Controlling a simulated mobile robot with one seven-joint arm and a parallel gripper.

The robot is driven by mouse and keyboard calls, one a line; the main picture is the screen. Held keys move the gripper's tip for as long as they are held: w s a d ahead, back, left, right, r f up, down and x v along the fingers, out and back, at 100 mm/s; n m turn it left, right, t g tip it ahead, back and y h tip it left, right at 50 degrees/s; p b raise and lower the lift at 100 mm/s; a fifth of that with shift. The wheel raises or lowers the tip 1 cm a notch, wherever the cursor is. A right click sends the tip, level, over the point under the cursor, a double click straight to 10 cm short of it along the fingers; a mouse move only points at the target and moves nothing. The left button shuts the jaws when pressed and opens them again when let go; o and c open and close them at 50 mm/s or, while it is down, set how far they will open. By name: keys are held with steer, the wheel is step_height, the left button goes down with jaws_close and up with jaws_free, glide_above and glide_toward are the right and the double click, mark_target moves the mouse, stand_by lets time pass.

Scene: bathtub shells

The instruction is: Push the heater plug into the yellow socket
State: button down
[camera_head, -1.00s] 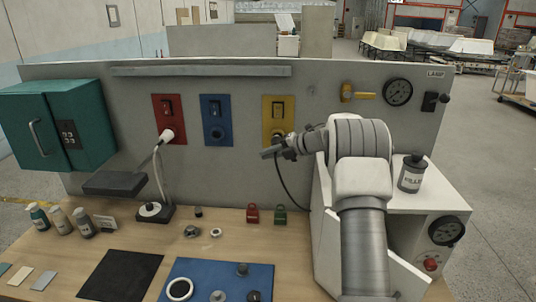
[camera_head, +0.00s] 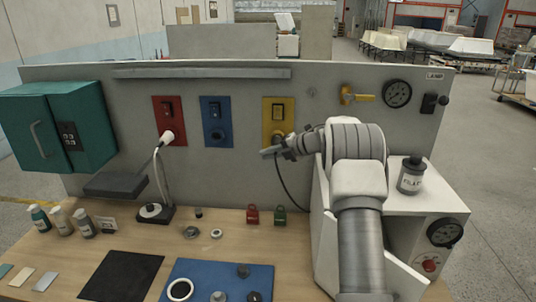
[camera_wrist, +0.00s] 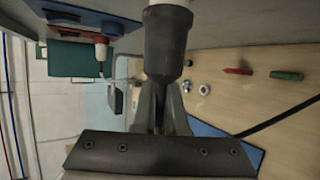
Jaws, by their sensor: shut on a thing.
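The yellow socket panel (camera_head: 279,107) is on the upright grey board, right of the blue panel. My gripper (camera_head: 278,149) is in front of its lower part and hides some of the socket opening. In the wrist view my gripper (camera_wrist: 160,115) is shut on the heater plug (camera_wrist: 168,45), a dark grey cylinder with a pale end at the top edge of the picture. A black cable (camera_head: 288,185) hangs down from near my gripper. The plug is small and partly hidden in the head view. I cannot tell whether it touches or enters the socket.
The blue socket panel (camera_head: 217,120) is empty; the red panel (camera_head: 168,108) holds a white lamp plug (camera_head: 167,136). A red block (camera_head: 252,214) and a green block (camera_head: 280,214) sit below on the bench. A white cabinet (camera_head: 440,205) stands right of my arm.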

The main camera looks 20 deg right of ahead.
steer(key=shift+w+d+p, duration=0.35)
steer(key=shift+w+p, duration=0.45)
steer(key=shift+w, duration=0.05)
steer(key=c, duration=0.9)
jaws_free()
steer(key=shift+d, duration=0.1)
steer(key=b+v, duration=0.3)
steer(key=v, duration=1.4)
steer(key=shift+s+r+b, duration=0.15)
steer(key=shift+b, duration=0.2)
